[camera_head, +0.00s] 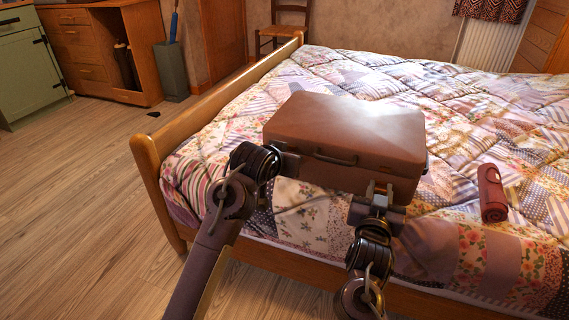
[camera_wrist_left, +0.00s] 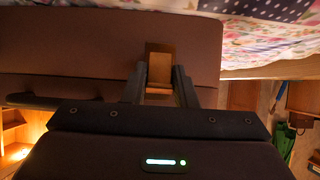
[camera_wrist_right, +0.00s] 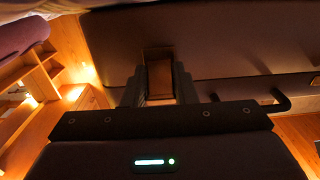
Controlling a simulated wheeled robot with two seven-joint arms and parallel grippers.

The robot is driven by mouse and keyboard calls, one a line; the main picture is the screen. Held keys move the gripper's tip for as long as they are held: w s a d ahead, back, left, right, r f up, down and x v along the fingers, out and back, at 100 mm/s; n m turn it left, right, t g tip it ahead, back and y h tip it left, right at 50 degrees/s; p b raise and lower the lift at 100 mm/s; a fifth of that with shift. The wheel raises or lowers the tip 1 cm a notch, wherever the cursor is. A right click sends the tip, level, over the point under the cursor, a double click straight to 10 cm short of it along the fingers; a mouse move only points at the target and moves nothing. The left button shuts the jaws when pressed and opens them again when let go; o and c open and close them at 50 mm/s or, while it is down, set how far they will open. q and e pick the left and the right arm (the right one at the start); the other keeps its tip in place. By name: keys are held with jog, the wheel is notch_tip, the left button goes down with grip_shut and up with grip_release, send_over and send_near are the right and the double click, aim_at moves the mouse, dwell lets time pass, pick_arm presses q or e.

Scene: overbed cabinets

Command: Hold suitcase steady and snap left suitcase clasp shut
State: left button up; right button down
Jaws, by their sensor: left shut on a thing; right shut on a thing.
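The brown suitcase (camera_head: 345,130) lies flat on the bed with its lid down, its dark handle (camera_head: 335,159) facing me. My left gripper (camera_head: 287,163) is at the left part of its front face. In the left wrist view its fingers are shut on the tan left clasp (camera_wrist_left: 160,66). My right gripper (camera_head: 379,190) is at the right part of the front face. In the right wrist view its fingers are shut on the brown right clasp (camera_wrist_right: 159,74). Both clasps are hidden behind my grippers in the head view, and I cannot tell whether either is fully latched.
The suitcase rests on a patchwork quilt (camera_head: 470,140) near the bed's front edge. A rolled red cloth (camera_head: 492,195) lies to its right. The wooden bed end (camera_head: 200,108) stands at the left. The wooden floor (camera_head: 80,190) left of the bed is mostly clear.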

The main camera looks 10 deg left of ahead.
pick_arm(q)
jog(key=shift+w+d+r+g, duration=0.1)
jog(key=shift+w+g, duration=0.05)
jog(key=shift+g, duration=0.35)
jog(key=o, duration=1)
jog(key=v, duration=1.2)
jog(key=shift+d+r, duration=0.1)
jog(key=shift+d, duration=0.05)
